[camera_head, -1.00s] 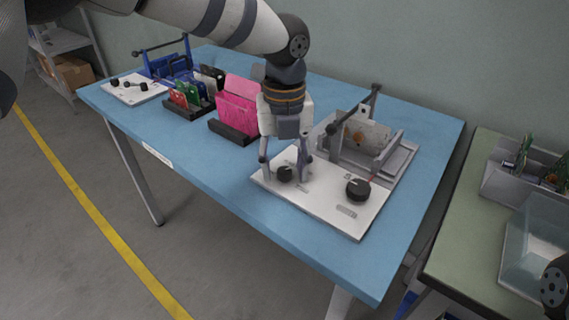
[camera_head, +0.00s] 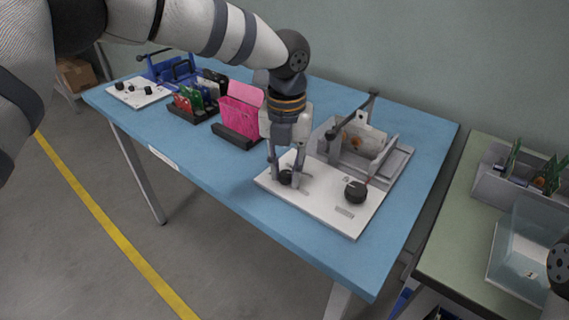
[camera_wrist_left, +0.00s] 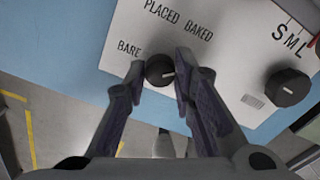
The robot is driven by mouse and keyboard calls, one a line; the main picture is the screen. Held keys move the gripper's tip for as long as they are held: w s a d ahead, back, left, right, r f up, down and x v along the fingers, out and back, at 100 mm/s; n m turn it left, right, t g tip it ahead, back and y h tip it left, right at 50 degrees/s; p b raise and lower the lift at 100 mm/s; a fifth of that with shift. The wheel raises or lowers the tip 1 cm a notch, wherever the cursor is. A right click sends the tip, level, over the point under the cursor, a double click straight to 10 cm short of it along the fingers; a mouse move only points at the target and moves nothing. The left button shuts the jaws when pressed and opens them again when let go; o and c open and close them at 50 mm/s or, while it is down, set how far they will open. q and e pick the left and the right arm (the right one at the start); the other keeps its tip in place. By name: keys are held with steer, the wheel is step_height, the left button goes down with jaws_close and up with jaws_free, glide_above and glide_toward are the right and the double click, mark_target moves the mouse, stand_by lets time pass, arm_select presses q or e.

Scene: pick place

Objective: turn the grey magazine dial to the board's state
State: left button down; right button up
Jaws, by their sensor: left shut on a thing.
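The grey magazine (camera_head: 400,160) stands on the right part of the blue table with a pale board (camera_head: 362,133) in it. The white panel (camera_head: 325,205) in front of it carries a small black dial (camera_head: 285,178). My right gripper is out of view.
A larger black knob (camera_head: 355,191) sits on the same panel, beside the letters S, M, L (camera_wrist_left: 290,40). A pink magazine (camera_head: 240,106), small coloured boards (camera_head: 195,97) and a blue magazine (camera_head: 170,68) stand to the left. A green table (camera_head: 450,235) with a clear bin (camera_head: 520,245) is at right.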

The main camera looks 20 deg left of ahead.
mark_target(286, 173)
arm_select(q)
steer(key=m, duration=0.3)
steer(key=shift+m+p, duration=0.3)
steer(key=shift+p, duration=0.05)
steer(key=shift+m, duration=2)
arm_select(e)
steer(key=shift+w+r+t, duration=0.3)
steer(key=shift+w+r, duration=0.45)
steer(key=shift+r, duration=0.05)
arm_select(q)
steer(key=c, duration=1.3)
jaws_free()
steer(key=shift+c, duration=0.2)
step_height(286, 173, up, 12)
